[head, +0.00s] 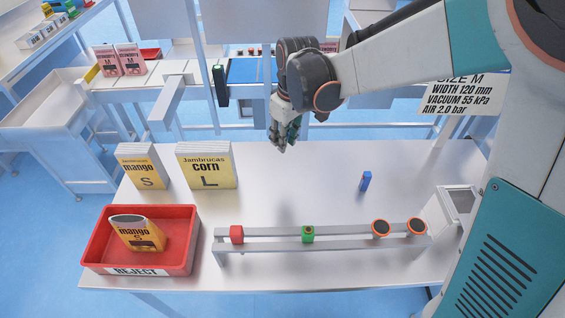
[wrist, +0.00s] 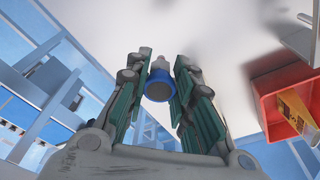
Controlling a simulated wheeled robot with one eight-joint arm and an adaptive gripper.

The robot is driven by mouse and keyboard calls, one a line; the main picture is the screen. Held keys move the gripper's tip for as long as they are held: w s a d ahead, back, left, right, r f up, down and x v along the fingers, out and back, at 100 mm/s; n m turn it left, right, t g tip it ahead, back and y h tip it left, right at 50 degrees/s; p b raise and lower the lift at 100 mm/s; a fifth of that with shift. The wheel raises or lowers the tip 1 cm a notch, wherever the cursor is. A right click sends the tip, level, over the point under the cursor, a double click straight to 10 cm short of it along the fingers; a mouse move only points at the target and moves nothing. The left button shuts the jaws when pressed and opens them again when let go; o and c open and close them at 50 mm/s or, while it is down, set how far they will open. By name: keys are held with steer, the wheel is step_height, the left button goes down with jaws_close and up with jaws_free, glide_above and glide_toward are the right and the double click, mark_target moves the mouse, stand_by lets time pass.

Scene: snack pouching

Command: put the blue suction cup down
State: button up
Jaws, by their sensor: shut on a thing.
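My gripper (head: 284,140) hangs over the back edge of the white table in the head view. In the wrist view its two green-padded fingers (wrist: 158,75) are shut on the blue suction cup (wrist: 160,86), a grey cup with a blue rim held between them. The cup is too hidden by the fingers to make out in the head view.
A small blue block (head: 365,181) stands alone on the table, right of centre. A red reject bin (head: 185,256) holding a mango pouch (head: 138,234) is at front left. Mango (head: 143,166) and corn (head: 207,166) pouch stacks stand behind it. The table's middle is clear.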

step_height(320, 180, down, 15)
steer(key=b, duration=0.3)
steer(key=shift+r+b, duration=0.2)
steer(key=shift+b, duration=0.1)
steer(key=shift+f, duration=0.2)
steer(key=o, duration=1)
steer(key=shift+r, duration=0.2)
step_height(320, 180, up, 12)
steer(key=s+d+p, duration=0.1)
steer(key=p, duration=0.2)
steer(key=shift+s, duration=0.15)
steer(key=shift+d, duration=0.1)
